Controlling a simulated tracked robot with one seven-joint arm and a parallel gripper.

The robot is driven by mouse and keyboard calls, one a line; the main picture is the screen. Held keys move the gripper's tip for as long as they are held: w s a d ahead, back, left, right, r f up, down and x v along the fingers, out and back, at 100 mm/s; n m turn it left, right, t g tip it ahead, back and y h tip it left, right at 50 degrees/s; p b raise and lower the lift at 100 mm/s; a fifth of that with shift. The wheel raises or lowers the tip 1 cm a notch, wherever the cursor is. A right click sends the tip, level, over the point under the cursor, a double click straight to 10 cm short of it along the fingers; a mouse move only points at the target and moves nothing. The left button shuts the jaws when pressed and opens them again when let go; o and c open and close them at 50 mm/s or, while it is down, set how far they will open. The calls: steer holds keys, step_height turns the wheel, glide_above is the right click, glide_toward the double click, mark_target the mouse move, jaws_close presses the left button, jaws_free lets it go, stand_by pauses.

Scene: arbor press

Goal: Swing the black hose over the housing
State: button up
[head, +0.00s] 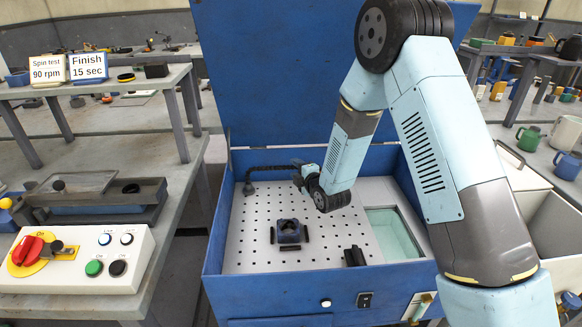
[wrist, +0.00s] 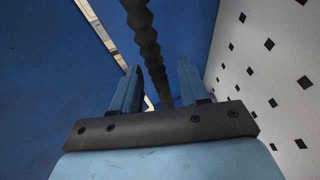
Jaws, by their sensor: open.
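The black hose (head: 270,167) runs along the back of the blue wash cabinet, bending down at its left end to a dark nozzle-like tip (head: 248,187). The housing (head: 289,230), a small dark blue block with a round opening, sits on the perforated plate between black stops, in front of the hose. My gripper (head: 299,178) is at the hose's right part, near the back wall. In the wrist view, the ribbed hose (wrist: 149,45) passes between the two open fingers of my gripper (wrist: 157,82). Whether either finger touches it is unclear. My wrist hides the hose's right end.
The blue cabinet (head: 214,245) has its lid (head: 270,70) raised behind. A black block (head: 354,256) and a pale glass-like window (head: 394,234) lie right of the housing. A control box (head: 75,258) stands at left. The plate's left part is clear.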

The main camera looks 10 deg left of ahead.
steer(key=shift+x, duration=1.8)
jaws_close()
steer(key=shift+s, duration=0.1)
